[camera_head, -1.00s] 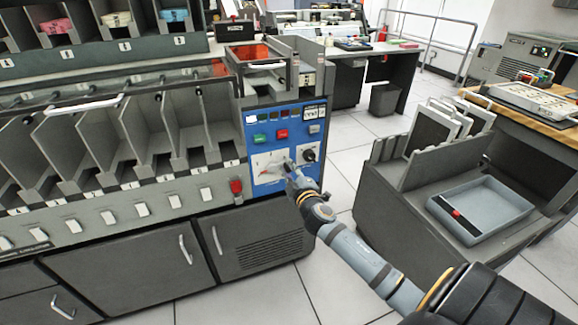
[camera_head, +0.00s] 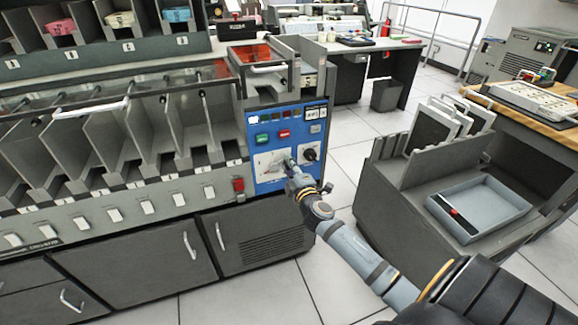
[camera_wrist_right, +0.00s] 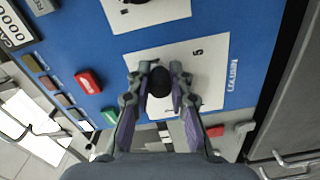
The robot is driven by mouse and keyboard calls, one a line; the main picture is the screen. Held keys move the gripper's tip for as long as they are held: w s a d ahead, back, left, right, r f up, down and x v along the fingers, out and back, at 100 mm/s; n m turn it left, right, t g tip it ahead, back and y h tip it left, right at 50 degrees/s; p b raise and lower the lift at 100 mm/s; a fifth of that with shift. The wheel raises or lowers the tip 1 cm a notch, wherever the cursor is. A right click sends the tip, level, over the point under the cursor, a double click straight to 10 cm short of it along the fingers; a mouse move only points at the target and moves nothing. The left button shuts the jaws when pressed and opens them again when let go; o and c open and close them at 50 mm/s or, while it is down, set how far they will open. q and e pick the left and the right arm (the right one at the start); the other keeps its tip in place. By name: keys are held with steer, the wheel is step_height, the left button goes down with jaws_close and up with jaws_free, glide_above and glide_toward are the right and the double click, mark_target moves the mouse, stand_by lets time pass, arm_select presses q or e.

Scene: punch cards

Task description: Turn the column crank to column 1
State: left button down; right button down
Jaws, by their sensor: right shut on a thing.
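The column crank sits on a white dial plate (camera_head: 268,166) on the blue control panel (camera_head: 259,119) of the sorting machine. In the right wrist view its round black knob (camera_wrist_right: 160,84) lies between the fingers of my right gripper (camera_wrist_right: 160,78). My right gripper (camera_head: 291,166) is shut on this knob and hides most of the crank in the head view. A digit 5 shows on the plate (camera_wrist_right: 209,75) in the right wrist view; the other markings are hidden or too small to read. My left gripper is not in view.
A second black knob (camera_head: 310,154) is just right of the gripper. Green (camera_head: 263,138) and red (camera_head: 284,133) buttons sit above the dial. A red switch (camera_head: 239,185) is at the panel's left. A card cart with a grey tray (camera_head: 481,226) stands to the right, with open floor between.

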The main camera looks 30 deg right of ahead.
steer(key=c, duration=1.2)
jaws_free()
steer(key=shift+s+a, duration=0.1)
steer(key=shift+s, duration=0.15)
steer(key=v, duration=1.1)
steer(key=shift+s, duration=0.25)
steer(key=shift+a, duration=0.1)
